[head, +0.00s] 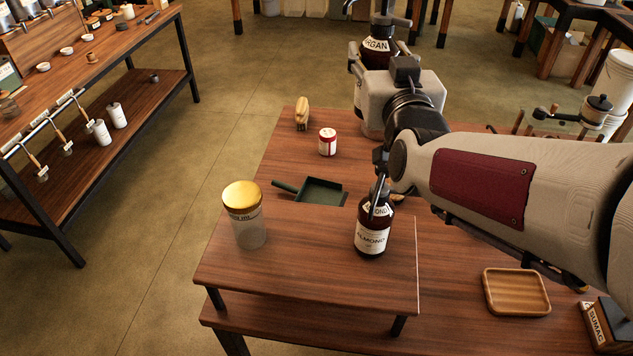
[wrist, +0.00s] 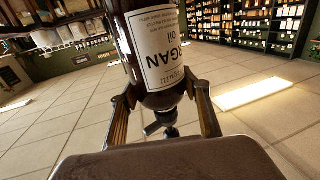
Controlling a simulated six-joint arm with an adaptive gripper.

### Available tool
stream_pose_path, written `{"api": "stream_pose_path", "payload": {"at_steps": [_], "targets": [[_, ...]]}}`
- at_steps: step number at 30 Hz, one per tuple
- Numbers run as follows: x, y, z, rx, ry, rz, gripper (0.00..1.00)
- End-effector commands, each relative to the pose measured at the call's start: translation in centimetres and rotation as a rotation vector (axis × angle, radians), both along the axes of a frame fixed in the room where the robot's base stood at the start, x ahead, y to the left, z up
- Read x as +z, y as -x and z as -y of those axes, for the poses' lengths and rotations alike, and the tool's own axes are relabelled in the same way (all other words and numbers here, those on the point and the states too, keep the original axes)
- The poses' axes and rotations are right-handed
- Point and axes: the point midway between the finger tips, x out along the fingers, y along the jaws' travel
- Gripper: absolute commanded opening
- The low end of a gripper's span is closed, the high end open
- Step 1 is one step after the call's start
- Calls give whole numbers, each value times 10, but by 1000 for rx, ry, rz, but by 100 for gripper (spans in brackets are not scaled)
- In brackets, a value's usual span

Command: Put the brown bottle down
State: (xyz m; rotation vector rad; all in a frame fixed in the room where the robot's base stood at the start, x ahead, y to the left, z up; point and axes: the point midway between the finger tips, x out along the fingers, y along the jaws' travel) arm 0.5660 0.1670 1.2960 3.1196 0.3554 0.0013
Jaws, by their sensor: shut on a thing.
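My gripper (head: 379,52) is shut on a brown bottle (head: 376,50) with a white label reading ARGAN. In the wrist view the gripper's two fingers (wrist: 164,104) stand on either side of this bottle (wrist: 160,50), whose picture is upside down there. The bottle looks upright in the head view, with its dark pump on top. It is raised near the far edge of the table; its lower part is hidden behind my gripper. A second brown bottle (head: 373,238), labelled ALMOND, stands upright on the raised wooden board (head: 310,262), below my arm.
A gold-lidded jar (head: 246,215), a dark green pan (head: 320,191), a red-and-white tin (head: 327,142) and a brush-like object (head: 302,114) share the table. A wooden tray (head: 515,292) lies front right. Bare wood shows between the jar and the ALMOND bottle.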

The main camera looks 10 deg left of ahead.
Motion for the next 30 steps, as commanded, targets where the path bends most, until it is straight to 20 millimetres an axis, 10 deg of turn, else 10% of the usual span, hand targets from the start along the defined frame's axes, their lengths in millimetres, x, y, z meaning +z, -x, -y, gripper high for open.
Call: {"api": "stream_pose_path", "payload": {"at_steps": [30], "targets": [[-49,46,-74,-164,3,1,5]]}}
